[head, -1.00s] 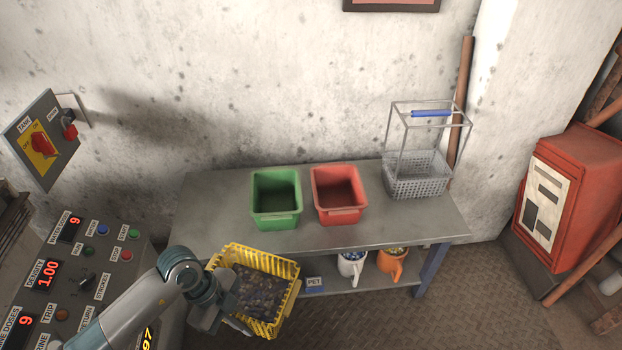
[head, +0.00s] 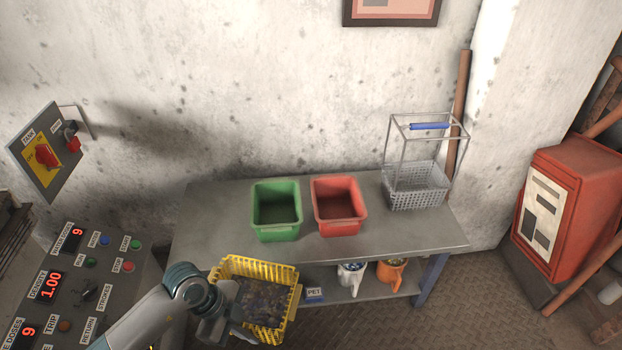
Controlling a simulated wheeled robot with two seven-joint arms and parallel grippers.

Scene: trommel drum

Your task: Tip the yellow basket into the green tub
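The yellow basket (head: 226,272) has slatted walls and holds a heap of small dark, mixed pieces. It hangs in front of the table's near edge, roughly level. My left gripper (head: 238,328) is at the basket's near left side and appears shut on it; the fingertips are partly hidden. The green tub (head: 276,233) stands upright on the table, beyond the basket and apart from it. Its visible inside looks empty. My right gripper is not in view.
A red tub (head: 342,228) stands just right of the green one on the grey table (head: 410,233). A wire basket (head: 416,190) stands at the table's right end. Mugs (head: 391,273) sit on the lower shelf. A control panel (head: 75,275) is at left.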

